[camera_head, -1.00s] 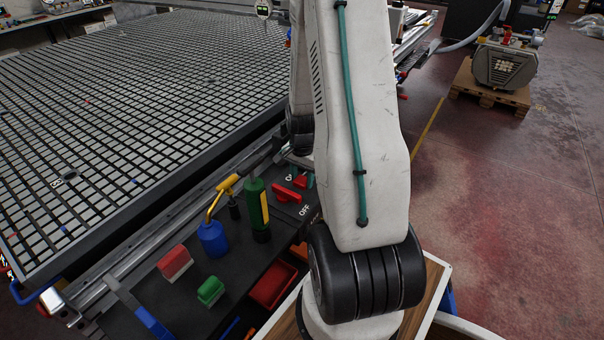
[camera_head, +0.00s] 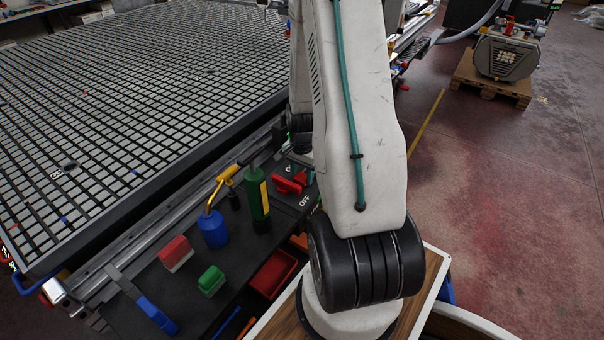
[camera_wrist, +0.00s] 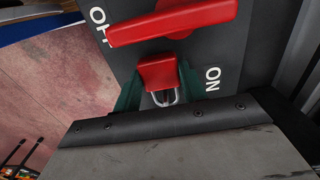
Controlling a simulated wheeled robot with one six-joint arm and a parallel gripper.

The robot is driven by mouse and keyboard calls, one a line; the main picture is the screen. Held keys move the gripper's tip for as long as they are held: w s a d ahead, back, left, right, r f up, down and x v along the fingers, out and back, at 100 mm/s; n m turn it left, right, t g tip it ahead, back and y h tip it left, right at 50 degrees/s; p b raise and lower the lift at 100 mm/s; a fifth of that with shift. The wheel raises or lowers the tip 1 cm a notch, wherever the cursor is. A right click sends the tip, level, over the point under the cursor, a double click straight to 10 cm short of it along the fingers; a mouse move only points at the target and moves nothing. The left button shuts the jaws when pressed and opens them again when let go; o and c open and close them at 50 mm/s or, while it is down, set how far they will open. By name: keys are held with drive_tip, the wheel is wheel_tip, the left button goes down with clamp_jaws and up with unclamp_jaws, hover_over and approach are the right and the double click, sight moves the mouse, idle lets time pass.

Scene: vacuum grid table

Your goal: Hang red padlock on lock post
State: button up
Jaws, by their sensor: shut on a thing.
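The red padlock (camera_wrist: 157,71) is held between the green fingers of my gripper (camera_wrist: 160,88) in the wrist view. Its metal shackle (camera_wrist: 177,97) points toward the bottom of that picture. The padlock is just below the red switch lever (camera_wrist: 178,22), in front of the dark panel (camera_wrist: 235,45) marked ON and OFF. Something small and dark shows inside the shackle; I cannot tell whether it is the lock post. In the head view my arm partly hides this place, and the red lever (camera_head: 283,186) shows beside it.
On the dark shelf stand a green bottle (camera_head: 256,200), a blue torch bottle (camera_head: 213,230), a red block (camera_head: 175,252) and a green block (camera_head: 211,280). A red bin (camera_head: 273,274) sits below. The grid table (camera_head: 130,110) is behind.

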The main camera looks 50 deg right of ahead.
drive_tip(key=o, duration=1.2)
drive_tip(key=shift+c, duration=0.2)
drive_tip(key=shift+r, duration=0.15)
wheel_tip(320, 180, up, 8)
drive_tip(key=shift+f, duration=0.2)
